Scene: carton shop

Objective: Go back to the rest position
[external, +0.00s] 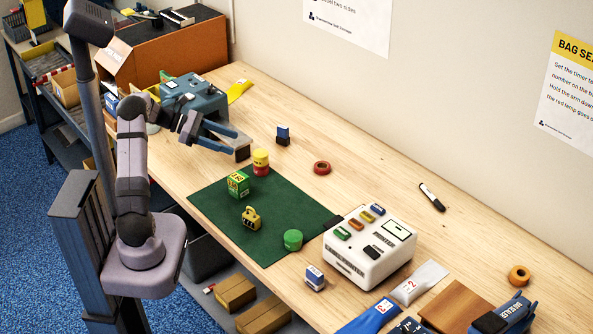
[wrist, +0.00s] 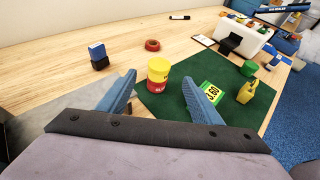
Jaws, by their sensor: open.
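My gripper (external: 222,137) is raised over the left part of the bench, near the far left corner of the green mat (external: 215,201). Its blue fingers are spread with nothing between them, and they also show in the wrist view (wrist: 158,95). A yellow and red tin (external: 261,162) stands on the mat beyond the fingertips; in the wrist view it is between and past them (wrist: 158,75). A green and yellow box (external: 238,184) stands close by on the mat; the right finger partly covers it in the wrist view.
A yellow bag-shaped item (external: 251,218) and a green tin (external: 293,240) stand on the mat. A white machine (external: 370,250) stands at its right. A blue and black stamp (external: 283,135) and red tape roll (external: 321,168) are behind. The bench along the wall is mostly clear.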

